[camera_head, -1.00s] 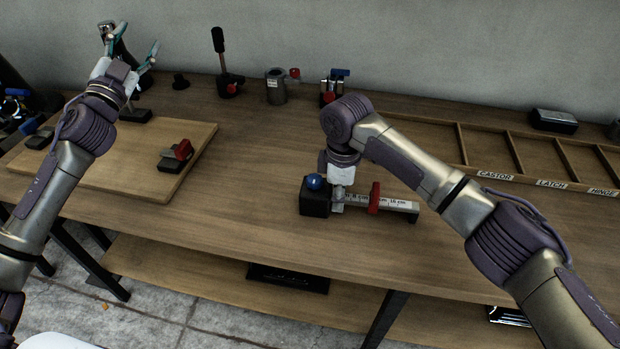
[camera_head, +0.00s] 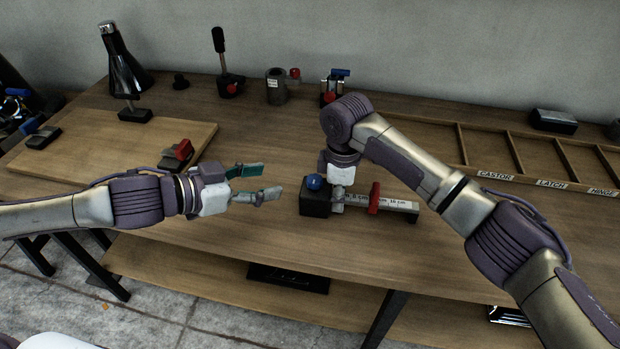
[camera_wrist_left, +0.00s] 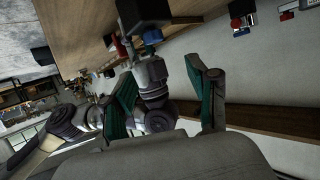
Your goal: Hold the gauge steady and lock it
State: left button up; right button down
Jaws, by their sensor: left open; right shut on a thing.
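The gauge (camera_head: 398,205) lies near the front of the workbench. It has a black block at its left end with a blue ball knob (camera_head: 314,182) on top, a marked bar running right, and a red slider (camera_head: 374,197) on the bar. My right gripper (camera_head: 338,200) points down and is shut on the gauge beside the block; its fingertips are partly hidden. My left gripper (camera_head: 262,182) is open and empty, pointing right, a short way left of the block. In the left wrist view the black block (camera_wrist_left: 142,12) shows beyond the open fingers (camera_wrist_left: 165,85).
A wooden board (camera_head: 110,165) at left holds a small red-topped clamp (camera_head: 176,154). A lever (camera_head: 222,65), a grey cylinder (camera_head: 277,86) and a blue-handled fixture (camera_head: 335,85) stand at the back. A divided tray (camera_head: 500,150) lies at back right. The bench front left of the gauge is clear.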

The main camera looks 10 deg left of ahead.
aim_at(313, 179)
pick_arm(q)
jog(key=x, duration=0.8)
jog(key=f+x, duration=0.1)
jog(key=x, duration=0.2)
jog(key=shift+s+d+f, duration=0.1)
jog(key=shift+d, duration=0.3)
grip_shut()
